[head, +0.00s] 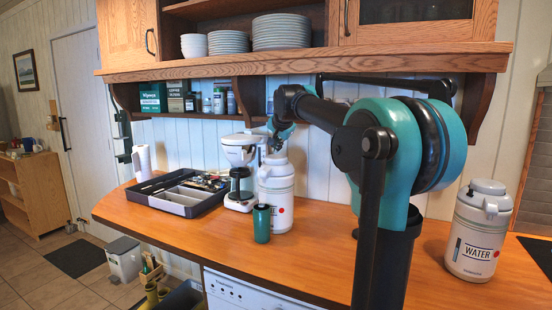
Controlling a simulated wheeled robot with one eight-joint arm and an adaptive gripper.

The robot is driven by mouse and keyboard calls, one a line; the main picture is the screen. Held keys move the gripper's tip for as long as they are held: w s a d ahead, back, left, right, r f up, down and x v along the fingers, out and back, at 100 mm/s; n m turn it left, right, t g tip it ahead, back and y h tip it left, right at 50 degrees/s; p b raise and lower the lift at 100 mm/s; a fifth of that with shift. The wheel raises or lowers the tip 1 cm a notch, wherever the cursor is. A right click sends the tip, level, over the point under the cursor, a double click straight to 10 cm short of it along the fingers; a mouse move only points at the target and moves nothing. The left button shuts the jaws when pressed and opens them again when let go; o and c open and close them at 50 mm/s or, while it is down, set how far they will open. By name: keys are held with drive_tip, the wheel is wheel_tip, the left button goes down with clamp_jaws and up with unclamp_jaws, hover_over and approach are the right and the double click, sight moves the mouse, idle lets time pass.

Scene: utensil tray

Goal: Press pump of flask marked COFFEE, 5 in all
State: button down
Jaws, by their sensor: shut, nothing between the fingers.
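A white pump flask (281,183) stands on the wooden counter near the middle of the head view. Its front is partly covered by a green tumbler, and I cannot read its label; a red dot shows on it. My gripper (271,148) is small in this view, shut and empty, pointing down just over the flask's top. I cannot tell whether it touches the pump. A second white flask (477,225), marked WATER and with a red dot, stands at the right end of the counter, apart from my gripper.
The green tumbler (262,223) stands in front of the middle flask. A white coffee machine (239,155) is close on its left, and a dark utensil tray (159,203) lies further left. Shelves with plates (281,32) hang above. The front counter is mostly clear.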

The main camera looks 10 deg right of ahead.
sight(277, 157)
drive_tip(key=shift+r, duration=2.55)
wheel_tip(277, 157, up, 4)
drive_tip(key=shift+f, duration=0.15)
idle(0.3)
drive_tip(key=shift+f, duration=4.4)
drive_tip(key=shift+f, duration=0.1)
drive_tip(key=shift+f, duration=0.3)
